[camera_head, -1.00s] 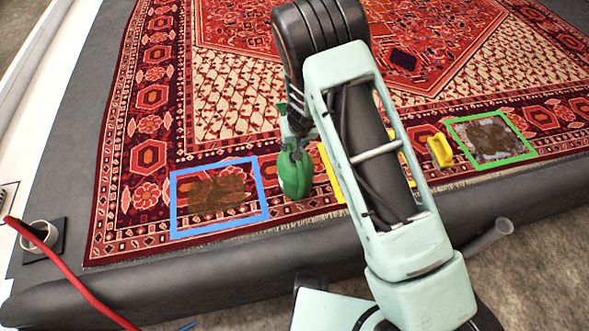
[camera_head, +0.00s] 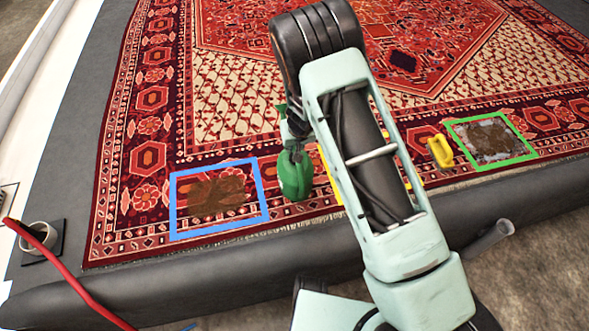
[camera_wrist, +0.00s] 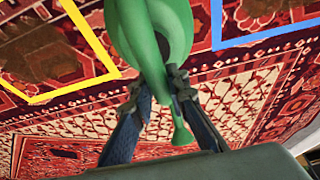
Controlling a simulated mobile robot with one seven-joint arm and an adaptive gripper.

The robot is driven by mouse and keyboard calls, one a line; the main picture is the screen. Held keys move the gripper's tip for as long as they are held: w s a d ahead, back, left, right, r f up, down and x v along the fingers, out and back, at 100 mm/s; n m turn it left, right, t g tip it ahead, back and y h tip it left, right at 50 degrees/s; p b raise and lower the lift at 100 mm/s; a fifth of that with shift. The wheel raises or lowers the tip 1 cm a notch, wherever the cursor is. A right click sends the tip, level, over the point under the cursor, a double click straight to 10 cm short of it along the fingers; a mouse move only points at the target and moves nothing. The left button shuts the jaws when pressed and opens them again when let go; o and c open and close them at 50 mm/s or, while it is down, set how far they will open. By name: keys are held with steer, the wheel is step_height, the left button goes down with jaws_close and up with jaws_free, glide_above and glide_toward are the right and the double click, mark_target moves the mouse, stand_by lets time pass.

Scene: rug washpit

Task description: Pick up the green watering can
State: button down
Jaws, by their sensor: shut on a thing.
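The green watering can (camera_head: 295,176) is at the rug's near border, just right of the blue frame in the head view. My arm partly hides it. In the wrist view the can (camera_wrist: 150,38) fills the top middle, and its narrow green part runs down between my fingers. My gripper (camera_wrist: 158,85) is shut on the can, with one finger on each side of it. I cannot tell whether the can touches the rug.
A blue frame (camera_head: 220,233) surrounds a brown stain on the patterned rug (camera_head: 150,120). A yellow frame (camera_wrist: 95,82) lies right of the can, partly behind my arm. A green frame (camera_head: 529,148) and a yellow object (camera_head: 440,151) lie farther right. A red hose (camera_head: 75,280) crosses the lower left.

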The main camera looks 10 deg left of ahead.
steer(key=shift+w+r, duration=0.1)
steer(key=shift+w, duration=0.05)
steer(key=shift+r, duration=0.1)
